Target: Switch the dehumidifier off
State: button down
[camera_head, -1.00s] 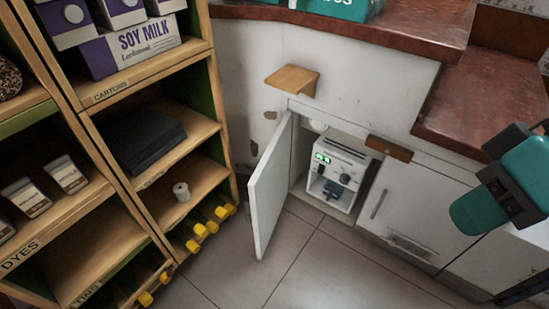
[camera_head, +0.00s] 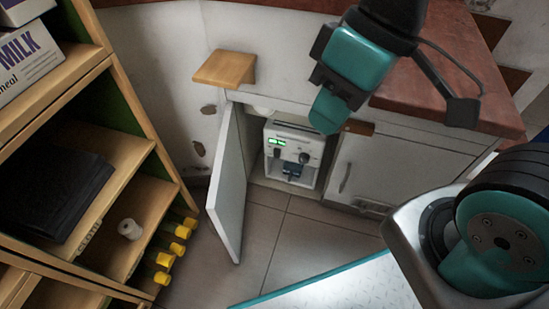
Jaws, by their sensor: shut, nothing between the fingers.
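The dehumidifier (camera_head: 310,172) is a white box on the floor of the open low cupboard, seen in the head view. It has a lit green display (camera_head: 277,142), a dark knob (camera_head: 304,158) and a dark blue part (camera_head: 291,170) low on its front. The display's figures are too small to read. My gripper (camera_head: 326,113) is shut and empty, its teal end pointing down. In the picture it lies just above and right of the dehumidifier, apparently apart from it and nearer to me.
The cupboard door (camera_head: 229,185) stands open to the left. A wooden ledge (camera_head: 224,68) and a small wooden block (camera_head: 358,127) jut out above the cupboards. A shelf rack (camera_head: 120,100) with yellow-capped bottles (camera_head: 165,259) stands at the left. Tiled floor (camera_head: 285,235) before the dehumidifier is clear.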

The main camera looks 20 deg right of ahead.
aim_at(277, 153)
jog(key=w+a+f+m+t+b, duration=0.1)
jog(key=w+a+f+t+b, duration=0.1)
jog(key=w+f, duration=0.85)
jog(key=w+d+f+n+t+h+b, duration=0.1)
jog(key=w+f, duration=0.2)
jog(key=f, duration=0.7)
jog(key=w+d+f+n+t+h+b, duration=0.1)
jog(key=w+f, duration=0.3)
jog(key=f, duration=0.7)
jog(key=w+d+f+n+t+h+b, duration=0.1)
jog(key=w+f, duration=0.3)
jog(key=f, duration=0.6)
jog(key=shift+w+d+f+n+t+h+b, duration=0.25)
jog(key=shift+d+f+n+t+h+b, duration=0.15)
jog(key=shift+d+t+b, duration=0.4)
jog(key=shift+a, duration=0.15)
jog(key=w+d+f+b, duration=0.2)
jog(key=w+f+b, duration=0.5)
jog(key=w+f, duration=0.1)
jog(key=shift+w+f+b, duration=0.4)
jog(key=shift+w, duration=0.05)
